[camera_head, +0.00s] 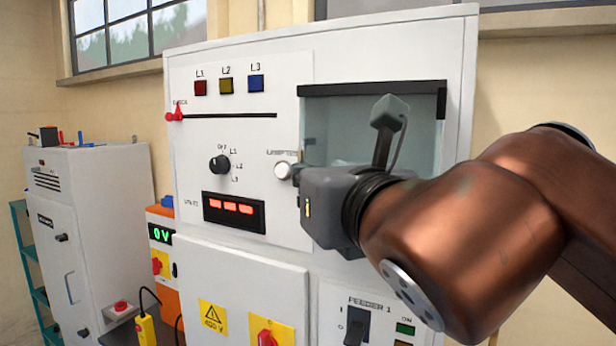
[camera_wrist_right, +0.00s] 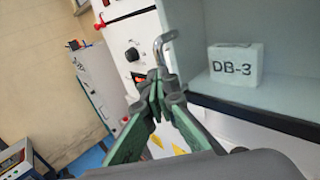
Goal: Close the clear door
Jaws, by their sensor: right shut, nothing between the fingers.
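The clear door is hard to make out. In the head view a greenish window area (camera_head: 330,125) with a black top bar (camera_head: 372,89) is at the upper right of the white cabinet. I cannot tell the pane from the opening or how far it stands open. My right gripper (camera_wrist_right: 155,88) is shut and empty in the wrist view, its green fingers together beside a bent metal rod (camera_wrist_right: 163,42). I cannot tell whether they touch. In the head view its body covers the window's lower left, and its fingertips are hidden. My left gripper is not in view.
A white block marked DB-3 (camera_wrist_right: 236,65) stands inside the compartment in the wrist view. A round silver knob (camera_head: 283,171) is just left of my right gripper. The cabinet face (camera_head: 270,60) carries lamps, a dial and switches. A smaller grey cabinet (camera_head: 100,200) stands at left.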

